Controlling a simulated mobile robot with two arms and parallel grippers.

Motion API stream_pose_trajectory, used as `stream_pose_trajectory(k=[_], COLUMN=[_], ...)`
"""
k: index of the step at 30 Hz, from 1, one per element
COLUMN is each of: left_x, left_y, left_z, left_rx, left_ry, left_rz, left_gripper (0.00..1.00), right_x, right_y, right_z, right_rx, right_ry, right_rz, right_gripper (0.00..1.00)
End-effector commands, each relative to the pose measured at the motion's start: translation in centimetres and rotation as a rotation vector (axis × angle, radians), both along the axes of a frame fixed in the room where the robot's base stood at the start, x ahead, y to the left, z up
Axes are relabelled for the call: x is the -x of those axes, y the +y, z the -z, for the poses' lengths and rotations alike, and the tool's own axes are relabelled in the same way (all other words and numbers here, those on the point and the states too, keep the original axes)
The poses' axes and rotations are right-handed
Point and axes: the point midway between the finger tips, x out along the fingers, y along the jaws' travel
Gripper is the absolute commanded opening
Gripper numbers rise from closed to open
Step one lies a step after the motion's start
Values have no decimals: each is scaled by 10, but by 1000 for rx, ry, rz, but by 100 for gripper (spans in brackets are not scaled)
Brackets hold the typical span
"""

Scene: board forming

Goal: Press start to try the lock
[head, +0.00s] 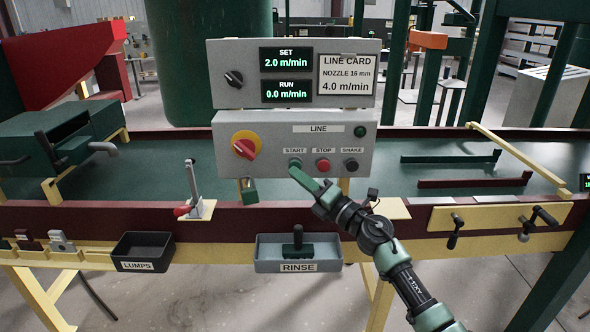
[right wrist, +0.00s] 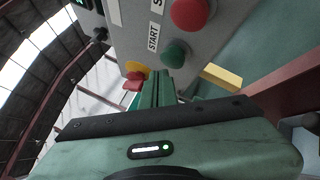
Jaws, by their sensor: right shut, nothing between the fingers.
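The grey control panel (head: 220,125) carries a green START button (head: 295,163), a red STOP button (head: 323,165) and a black SHAKE button (head: 351,165). My right gripper (head: 298,172) is shut and empty, its green fingertips right at START's lower edge. In the right wrist view the fingers (right wrist: 157,88) point up close below the START button (right wrist: 175,53); I cannot tell whether they touch. A red rotary switch (head: 246,148) on a yellow disc is at the panel's left. A green padlock (head: 249,194) hangs below it. My left gripper is not in view.
The upper box shows SET 2.0 (head: 286,59) and RUN 0.0 m/min (head: 286,91), with a line card (head: 346,75) reading 4.0 m/min. A red-tipped lever (head: 193,194) stands left. A RINSE tray (head: 268,256) and LUMPS bin (head: 142,252) hang on the front rail.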

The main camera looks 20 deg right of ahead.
Motion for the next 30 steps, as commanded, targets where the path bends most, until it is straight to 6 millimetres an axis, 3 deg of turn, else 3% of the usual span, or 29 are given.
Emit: stream_pose_trajectory(k=[30], left_x=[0], left_y=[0], left_z=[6], left_rx=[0], left_ry=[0], left_rz=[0], left_gripper=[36], right_x=[-10], right_y=[-3], right_z=[1], right_rx=[0], right_ry=[1], right_rz=[-1], right_gripper=[0])
